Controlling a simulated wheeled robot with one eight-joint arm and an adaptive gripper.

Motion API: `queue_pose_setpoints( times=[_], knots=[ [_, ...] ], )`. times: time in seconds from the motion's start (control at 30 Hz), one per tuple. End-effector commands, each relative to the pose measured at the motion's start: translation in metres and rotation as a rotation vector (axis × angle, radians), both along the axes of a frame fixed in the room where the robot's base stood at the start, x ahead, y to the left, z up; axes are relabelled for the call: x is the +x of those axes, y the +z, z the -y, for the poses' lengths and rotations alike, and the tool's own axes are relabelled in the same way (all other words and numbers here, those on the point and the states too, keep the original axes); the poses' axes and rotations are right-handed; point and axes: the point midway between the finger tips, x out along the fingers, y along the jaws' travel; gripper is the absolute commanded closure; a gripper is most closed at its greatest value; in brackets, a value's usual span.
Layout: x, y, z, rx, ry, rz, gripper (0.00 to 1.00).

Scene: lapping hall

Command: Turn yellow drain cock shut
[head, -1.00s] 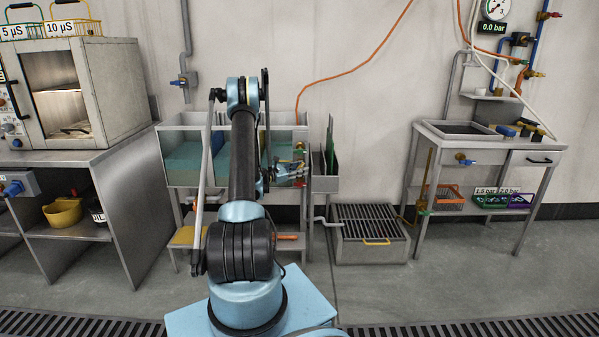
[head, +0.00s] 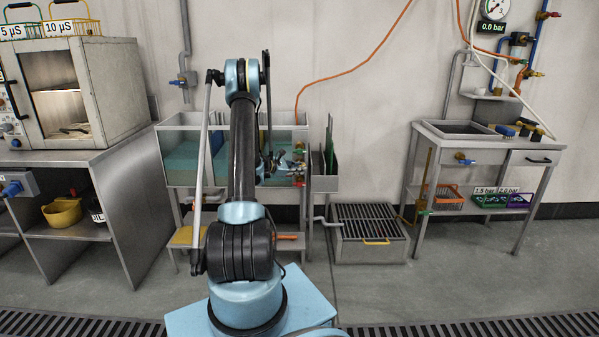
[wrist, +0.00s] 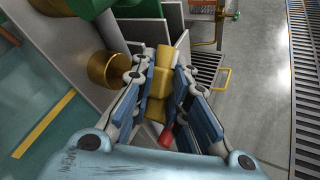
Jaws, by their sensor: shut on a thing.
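The yellow drain cock (wrist: 158,82) shows in the wrist view as a yellow handle between my fingers, beside a round brass fitting (wrist: 110,70) on the tank's side. My gripper (wrist: 160,105) is shut on the yellow handle, with one blue-padded finger on each side. A red piece (wrist: 167,138) shows below the handle, close to the fingers; what it belongs to is unclear. In the head view my gripper (head: 279,164) is at the right end of the water tank (head: 195,178). There the cock is too small and covered to make out its angle.
A grated floor box (head: 370,240) with a yellow handle stands right of the tank. A narrow side bin (head: 325,178) adjoins the tank's right end. A steel bench (head: 480,150) stands further right, with open floor in front.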

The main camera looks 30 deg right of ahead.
Motion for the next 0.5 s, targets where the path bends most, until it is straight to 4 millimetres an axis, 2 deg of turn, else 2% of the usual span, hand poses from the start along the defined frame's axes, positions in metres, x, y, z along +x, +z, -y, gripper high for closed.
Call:
queue_pose_setpoints(
  times=[0.03, 0.5],
  knots=[
    [-0.0057, 0.0009, 0.0003, 0.039, -0.010, 0.022, 1.00],
    [-0.0069, 0.0002, 0.0011, 0.368, -0.012, 0.223, 1.00]
  ],
)
